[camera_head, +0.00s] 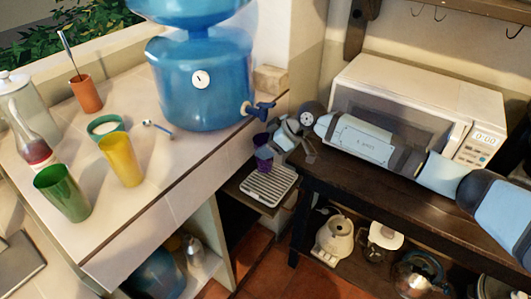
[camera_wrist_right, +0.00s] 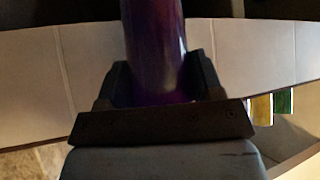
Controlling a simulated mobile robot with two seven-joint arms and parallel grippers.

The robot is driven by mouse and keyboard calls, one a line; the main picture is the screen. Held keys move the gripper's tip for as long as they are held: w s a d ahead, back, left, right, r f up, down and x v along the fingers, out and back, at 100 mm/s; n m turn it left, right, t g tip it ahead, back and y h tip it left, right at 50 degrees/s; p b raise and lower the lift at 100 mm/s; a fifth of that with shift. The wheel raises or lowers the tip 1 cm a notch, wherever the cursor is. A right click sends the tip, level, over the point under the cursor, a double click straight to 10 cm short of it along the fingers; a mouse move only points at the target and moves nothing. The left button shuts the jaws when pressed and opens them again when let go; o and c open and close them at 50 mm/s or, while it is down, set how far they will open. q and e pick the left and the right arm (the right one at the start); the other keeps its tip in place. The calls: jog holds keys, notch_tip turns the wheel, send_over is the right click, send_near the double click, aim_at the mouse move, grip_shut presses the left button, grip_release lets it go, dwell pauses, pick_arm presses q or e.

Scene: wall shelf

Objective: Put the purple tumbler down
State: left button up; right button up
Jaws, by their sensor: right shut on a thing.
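The purple tumbler (camera_head: 263,157) is in my right gripper (camera_head: 270,148), left of the microwave, and appears over a slatted tray (camera_head: 268,186) below the blue water dispenser's tap. I cannot tell whether its base touches the tray. In the right wrist view the purple tumbler (camera_wrist_right: 154,40) stands between the two dark fingers of my right gripper (camera_wrist_right: 158,82), which are shut on it; its top is cut off by the frame. My left gripper is not in view.
The blue dispenser (camera_head: 195,80) with its tap (camera_head: 258,110) stands on the tiled counter (camera_head: 185,165). Yellow (camera_head: 121,160) and green (camera_head: 63,193) tumblers are on that counter. A microwave (camera_head: 420,95) sits on the dark shelf at right, behind my arm. Kitchen appliances are below.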

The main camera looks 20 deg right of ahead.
jog(key=shift+w+a+f, duration=0.1)
jog(key=shift+f, duration=1.65)
jog(key=o, duration=1.1)
